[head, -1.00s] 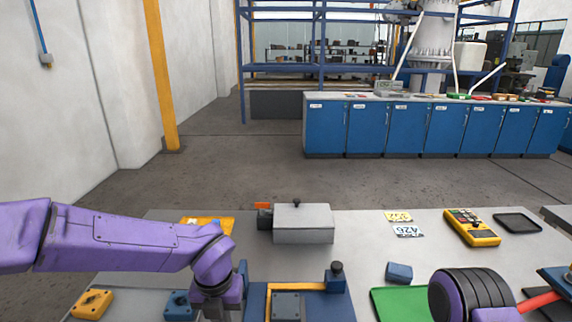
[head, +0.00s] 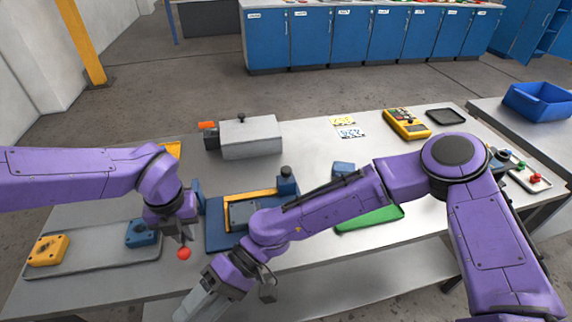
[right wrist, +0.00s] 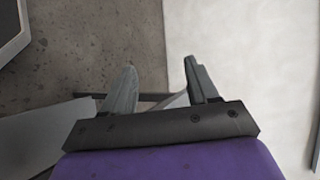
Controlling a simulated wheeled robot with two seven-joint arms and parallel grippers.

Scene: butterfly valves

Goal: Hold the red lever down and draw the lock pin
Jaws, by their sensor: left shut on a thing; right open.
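A red ball knob (head: 184,253), which looks like the end of the red lever, sits right at the fingertips of my left gripper (head: 184,238). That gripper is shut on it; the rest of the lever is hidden. A blue fixture (head: 214,237) with an orange bar and a grey block lies just right of it. A blue post with a black knob (head: 286,172) stands at its back right corner; I cannot tell whether this is the lock pin. My right gripper (head: 192,308) is low at the table's front edge. In the right wrist view its fingers (right wrist: 160,90) are open and empty.
A grey box (head: 252,139) with an orange tab stands behind the fixture. A grey tray (head: 90,258) with yellow and blue blocks lies left. A green mat (head: 370,218), a yellow controller (head: 406,124) and a black tray (head: 446,116) lie right. My right arm crosses the table's front.

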